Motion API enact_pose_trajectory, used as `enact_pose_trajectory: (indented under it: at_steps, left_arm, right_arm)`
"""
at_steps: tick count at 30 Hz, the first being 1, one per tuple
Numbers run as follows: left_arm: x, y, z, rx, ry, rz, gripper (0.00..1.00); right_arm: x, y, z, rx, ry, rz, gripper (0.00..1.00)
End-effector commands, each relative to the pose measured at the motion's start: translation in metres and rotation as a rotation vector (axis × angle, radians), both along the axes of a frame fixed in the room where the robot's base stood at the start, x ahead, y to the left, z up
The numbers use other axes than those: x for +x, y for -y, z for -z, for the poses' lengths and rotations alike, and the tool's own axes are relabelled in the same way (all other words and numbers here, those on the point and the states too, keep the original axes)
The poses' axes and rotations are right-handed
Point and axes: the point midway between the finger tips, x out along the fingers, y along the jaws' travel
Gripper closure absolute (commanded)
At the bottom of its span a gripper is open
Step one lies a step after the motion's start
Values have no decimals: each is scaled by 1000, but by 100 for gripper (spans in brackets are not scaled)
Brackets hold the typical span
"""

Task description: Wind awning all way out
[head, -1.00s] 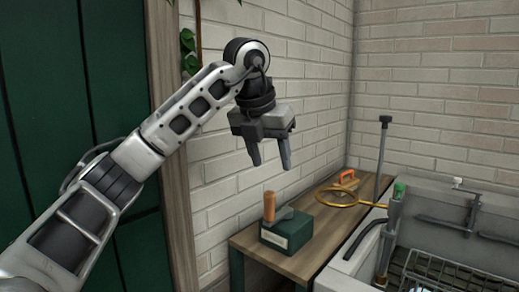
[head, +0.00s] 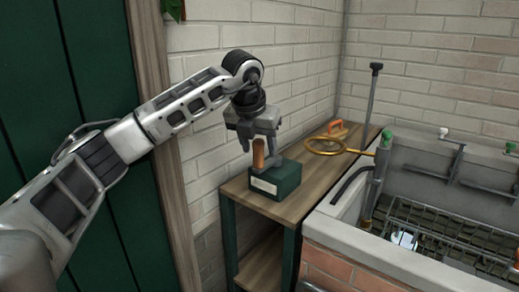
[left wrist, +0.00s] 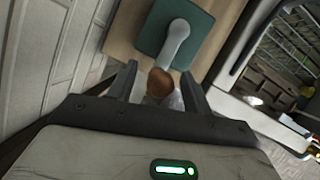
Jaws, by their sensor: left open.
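A dark green box (head: 276,182) with a pale label stands on the wooden bench top. A grey crank arm on its top carries an upright orange-brown handle (head: 258,154). In the left wrist view the handle's rounded end (left wrist: 160,82) and the grey crank (left wrist: 177,38) on the green box (left wrist: 176,18) show. My left gripper (head: 259,145) is open, pointing down, with its fingers on either side of the handle's top. In the left wrist view the handle lies between the fingertips (left wrist: 160,78). No awning is in view. My right gripper is not in view.
An orange-handled tool and brass ring (head: 326,145) lie farther back on the wooden bench (head: 310,195). To the right is a stone sink (head: 345,232) with a wire rack. A brick wall stands close behind; a green door is at left.

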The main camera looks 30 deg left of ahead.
Motion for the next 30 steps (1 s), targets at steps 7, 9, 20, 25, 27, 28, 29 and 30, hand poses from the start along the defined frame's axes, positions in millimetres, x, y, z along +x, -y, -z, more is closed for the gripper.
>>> enact_pose_trajectory:
  at_steps: [7,9,20,25,27,28,29,30]
  left_arm:
    - [7,-1,15,-1,2,0,50]
    - [7,-1,16,-1,2,0,50]
    - [7,-1,16,-1,2,0,94]
    - [8,-3,15,-1,1,-1,97]
    - [12,-11,13,-1,0,-4,97]
    - [14,-16,12,-2,0,-7,98]
    - [17,-21,12,-2,1,-7,98]
    - [21,-29,11,-1,2,-8,97]
  right_arm:
    - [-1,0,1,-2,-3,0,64]
    - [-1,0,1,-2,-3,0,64]
    - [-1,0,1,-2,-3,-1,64]
    - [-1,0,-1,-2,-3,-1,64]
    - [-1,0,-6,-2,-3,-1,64]
    - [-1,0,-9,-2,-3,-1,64]
    - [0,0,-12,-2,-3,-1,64]
    - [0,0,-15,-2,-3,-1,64]
